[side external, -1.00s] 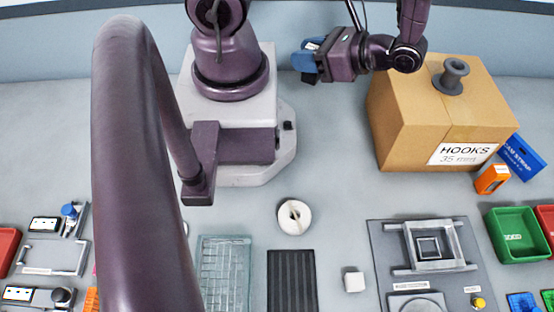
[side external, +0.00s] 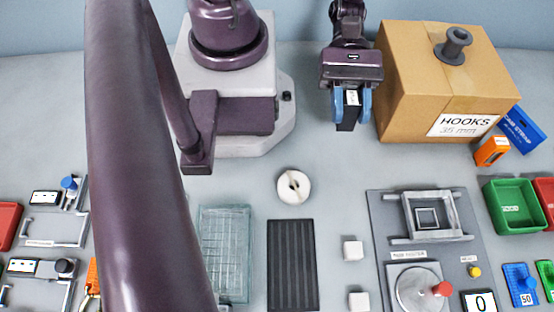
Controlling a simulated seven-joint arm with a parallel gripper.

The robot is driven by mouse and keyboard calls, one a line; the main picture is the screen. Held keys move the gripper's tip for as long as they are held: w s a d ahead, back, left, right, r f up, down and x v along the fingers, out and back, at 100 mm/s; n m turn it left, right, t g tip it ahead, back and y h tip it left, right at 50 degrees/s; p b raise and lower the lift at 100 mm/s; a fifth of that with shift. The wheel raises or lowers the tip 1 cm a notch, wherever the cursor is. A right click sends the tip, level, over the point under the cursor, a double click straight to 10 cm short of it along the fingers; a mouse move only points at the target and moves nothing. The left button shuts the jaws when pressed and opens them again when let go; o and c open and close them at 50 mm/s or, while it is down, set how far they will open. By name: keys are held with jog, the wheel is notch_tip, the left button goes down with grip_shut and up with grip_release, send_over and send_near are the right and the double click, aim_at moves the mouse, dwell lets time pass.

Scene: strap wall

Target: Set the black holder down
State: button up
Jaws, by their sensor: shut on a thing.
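My gripper (side external: 351,110) points downward between my base and the cardboard box, with its blue fingers shut on the black holder. The black holder (side external: 347,125) is a small dark block with a white label near its top. It sits between the two fingers, which partly hide its sides. I cannot tell whether its lower end touches the grey surface.
The box marked HOOKS (side external: 430,95) stands close to the right, with a dark spool (side external: 453,46) on top. A white roll (side external: 294,187), a black ribbed mat (side external: 293,265) and a grey fixture board (side external: 380,215) lie nearer the front. The surface just in front of the gripper is clear.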

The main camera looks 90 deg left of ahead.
jog(key=shift+w+f+t, duration=0.2)
jog(key=shift+f+t, duration=0.05)
jog(key=shift+t, duration=0.15)
jog(key=shift+f, duration=3.95)
jog(key=shift+f, duration=0.1)
jog(key=o, duration=1)
